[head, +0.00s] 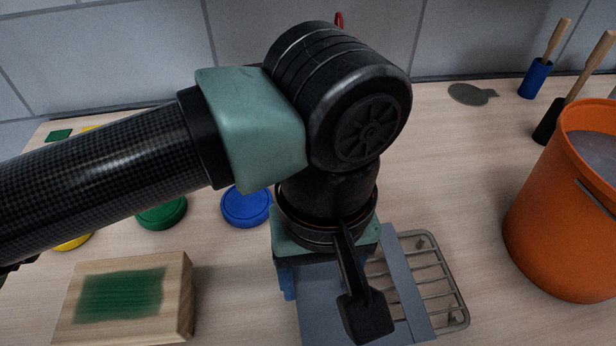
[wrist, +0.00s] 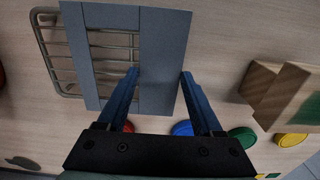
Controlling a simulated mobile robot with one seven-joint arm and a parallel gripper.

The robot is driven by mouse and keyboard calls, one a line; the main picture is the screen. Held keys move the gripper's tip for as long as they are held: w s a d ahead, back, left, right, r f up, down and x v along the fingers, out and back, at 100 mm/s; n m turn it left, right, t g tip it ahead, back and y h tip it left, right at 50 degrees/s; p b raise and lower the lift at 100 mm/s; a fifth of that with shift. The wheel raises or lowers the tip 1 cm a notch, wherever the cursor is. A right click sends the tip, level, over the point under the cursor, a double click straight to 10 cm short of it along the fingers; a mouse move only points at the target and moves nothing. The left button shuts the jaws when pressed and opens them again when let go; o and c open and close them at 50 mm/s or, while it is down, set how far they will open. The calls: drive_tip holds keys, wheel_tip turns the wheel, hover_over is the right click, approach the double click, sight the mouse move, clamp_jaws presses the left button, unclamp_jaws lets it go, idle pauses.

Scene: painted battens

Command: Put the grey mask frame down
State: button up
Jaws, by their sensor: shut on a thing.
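The grey mask frame (wrist: 162,40) is a flat rectangle with a window through it. In the head view the frame (head: 405,275) shows below my wrist, partly hidden by it. My gripper (wrist: 160,73) is shut on one side bar of the frame, with a blue finger at either edge of that bar. The frame overlaps a wire rack (head: 452,290) in both views, and rack bars show through its window. I cannot tell whether frame and rack touch. In the head view my arm hides most of the gripper.
A wooden block (head: 175,315) with a green patch stands at the left. Blue (head: 246,206), green (head: 161,215) and yellow (head: 75,242) round pieces lie behind it. An orange bucket (head: 560,230) stands at the right. Bare table lies between rack and bucket.

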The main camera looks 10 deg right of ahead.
drive_tip(key=shift+f, duration=0.6)
drive_tip(key=shift+f, duration=0.15)
drive_tip(key=o, duration=1.3)
drive_tip(key=shift+o, duration=0.2)
wheel_tip(320, 180, up, 12)
drive_tip(key=p, duration=0.1)
drive_tip(key=shift+r+p, duration=0.2)
drive_tip(key=shift+p, duration=0.15)
